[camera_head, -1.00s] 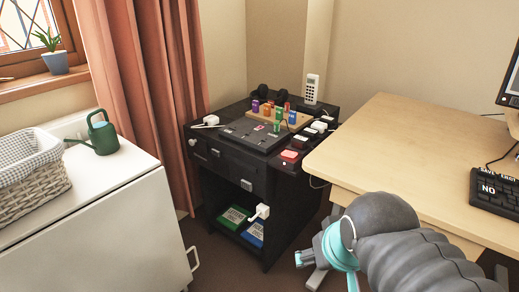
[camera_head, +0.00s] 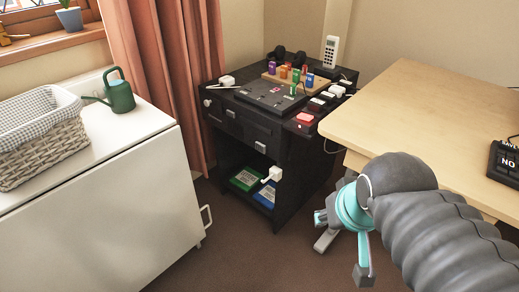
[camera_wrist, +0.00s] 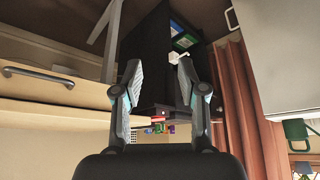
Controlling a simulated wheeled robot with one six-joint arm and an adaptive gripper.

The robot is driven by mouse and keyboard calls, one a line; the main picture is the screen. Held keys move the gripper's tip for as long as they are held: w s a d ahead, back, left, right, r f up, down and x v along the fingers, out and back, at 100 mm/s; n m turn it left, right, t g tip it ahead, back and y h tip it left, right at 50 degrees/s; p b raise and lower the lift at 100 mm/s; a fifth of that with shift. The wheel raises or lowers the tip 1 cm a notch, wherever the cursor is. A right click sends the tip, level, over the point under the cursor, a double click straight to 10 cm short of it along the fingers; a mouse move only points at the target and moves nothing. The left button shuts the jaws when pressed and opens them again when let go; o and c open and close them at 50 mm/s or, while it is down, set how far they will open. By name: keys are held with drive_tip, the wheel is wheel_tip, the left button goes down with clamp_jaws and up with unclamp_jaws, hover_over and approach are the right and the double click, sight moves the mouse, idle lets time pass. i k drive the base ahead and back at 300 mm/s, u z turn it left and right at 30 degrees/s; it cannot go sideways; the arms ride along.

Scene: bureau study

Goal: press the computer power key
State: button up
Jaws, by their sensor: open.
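No key marked as a computer power key can be made out. A black keyboard (camera_head: 503,160) with a key reading "NO" is cut off at the right edge of the head view, on the wooden desk (camera_head: 430,115). A dark panel (camera_head: 268,97) with small coloured pieces lies on the black cabinet (camera_head: 250,130), and a red-topped box (camera_head: 305,118) sits at its right front. My gripper (camera_head: 342,245) is low in front of the desk, apart from all of these. In the wrist view my gripper (camera_wrist: 160,66) is open and empty, with the cabinet beyond the fingers.
A white cabinet (camera_head: 130,195) on the left holds a wicker basket (camera_head: 45,150) and a green watering can (camera_head: 118,95). A curtain (camera_head: 165,70) hangs behind. Bare floor (camera_head: 250,255) lies between the white cabinet and my arm. A white phone (camera_head: 330,52) stands on the black cabinet.

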sight(260, 147)
drive_tip(key=u, duration=1.95)
drive_tip(key=k, duration=1.05)
drive_tip(key=z, duration=1.6)
